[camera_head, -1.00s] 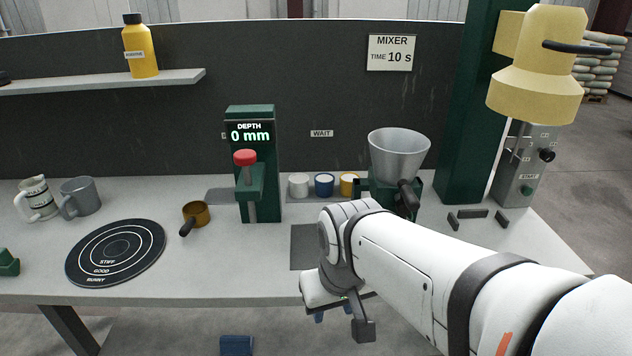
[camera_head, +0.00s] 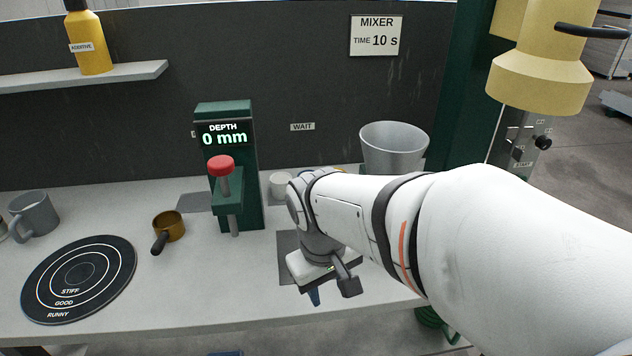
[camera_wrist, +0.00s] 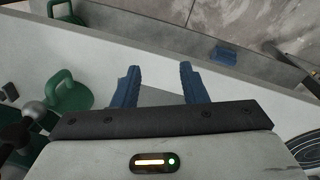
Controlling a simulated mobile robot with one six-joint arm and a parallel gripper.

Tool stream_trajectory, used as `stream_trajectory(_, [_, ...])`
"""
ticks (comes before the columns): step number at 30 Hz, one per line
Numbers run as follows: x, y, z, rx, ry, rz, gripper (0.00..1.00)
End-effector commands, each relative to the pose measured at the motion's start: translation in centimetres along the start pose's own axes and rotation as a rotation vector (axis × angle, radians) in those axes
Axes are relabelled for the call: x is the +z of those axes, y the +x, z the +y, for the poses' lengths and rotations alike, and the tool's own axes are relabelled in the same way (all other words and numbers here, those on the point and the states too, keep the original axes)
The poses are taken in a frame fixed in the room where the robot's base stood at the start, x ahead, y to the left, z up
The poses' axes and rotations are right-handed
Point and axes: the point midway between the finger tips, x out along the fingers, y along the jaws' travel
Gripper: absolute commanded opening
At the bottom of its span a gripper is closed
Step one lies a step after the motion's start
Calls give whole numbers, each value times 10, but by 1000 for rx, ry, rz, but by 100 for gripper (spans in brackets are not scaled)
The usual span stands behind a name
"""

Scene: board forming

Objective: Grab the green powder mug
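My gripper (camera_head: 320,285) hangs near the table's front edge, over the dark grey mat. In the wrist view my gripper (camera_wrist: 160,72) shows two blue fingers spread apart with nothing between them. I cannot make out a clear green powder mug in the head view. In the wrist view a green thing with a loop handle (camera_wrist: 66,95) lies left of the fingers. A second green looped thing (camera_wrist: 66,10) is at the top left, past the table edge. I cannot tell whether either is the mug. A white cup (camera_head: 281,185) stands behind my arm; cups beside it are mostly hidden.
The green depth press (camera_head: 228,150) with a red knob stands left of my arm. A brown pan (camera_head: 170,226), a black target disc (camera_head: 80,278) and a grey mug (camera_head: 34,213) are on the left.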

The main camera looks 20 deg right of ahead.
Motion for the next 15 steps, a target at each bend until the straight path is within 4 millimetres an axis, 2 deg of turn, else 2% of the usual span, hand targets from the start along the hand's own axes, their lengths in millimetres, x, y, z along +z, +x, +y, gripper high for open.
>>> stream_trajectory(3, [0, 23, 21, 94, -129, -209, 39])
stream_trajectory(8, [-4, 44, 55, 233, -319, -501, 39])
stream_trajectory(15, [-28, 69, 103, 438, -590, -926, 39])
